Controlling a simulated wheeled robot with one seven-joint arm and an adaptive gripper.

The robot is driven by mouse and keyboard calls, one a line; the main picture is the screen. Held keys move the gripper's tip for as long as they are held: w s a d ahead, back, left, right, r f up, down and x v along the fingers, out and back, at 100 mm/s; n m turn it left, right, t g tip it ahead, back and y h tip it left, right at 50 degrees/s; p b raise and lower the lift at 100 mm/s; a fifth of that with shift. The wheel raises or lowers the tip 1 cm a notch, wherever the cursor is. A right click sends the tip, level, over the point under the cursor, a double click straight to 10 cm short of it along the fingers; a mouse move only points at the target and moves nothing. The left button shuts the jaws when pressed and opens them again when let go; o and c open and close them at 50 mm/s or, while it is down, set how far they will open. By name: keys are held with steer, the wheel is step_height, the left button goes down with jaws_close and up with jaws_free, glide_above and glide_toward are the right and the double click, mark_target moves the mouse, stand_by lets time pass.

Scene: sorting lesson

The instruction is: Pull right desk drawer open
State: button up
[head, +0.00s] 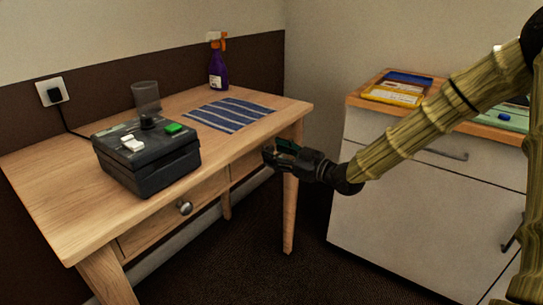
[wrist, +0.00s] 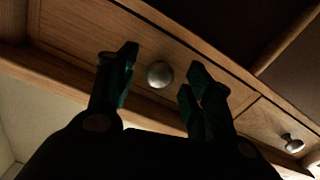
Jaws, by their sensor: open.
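The wooden desk (head: 80,205) has two front drawers. The right drawer (head: 243,163) looks closed, and my gripper hides its knob in the head view. In the wrist view, the round metal knob (wrist: 159,74) lies between my two fingers on the drawer front (wrist: 95,35). My gripper (head: 275,154) is open at the desk's right front; its fingers also show in the wrist view (wrist: 162,62), one on each side of the knob with gaps. I cannot tell how far the fingertips are from the drawer front.
The left drawer (head: 150,228) looks closed and has its own knob (head: 184,208). On the desk are a black box (head: 148,165), a cup (head: 146,97), a striped cloth (head: 230,115) and a spray bottle (head: 217,68). A white cabinet (head: 415,215) stands right; floor lies between.

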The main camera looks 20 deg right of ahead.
steer(key=shift+x, duration=1)
jaws_close()
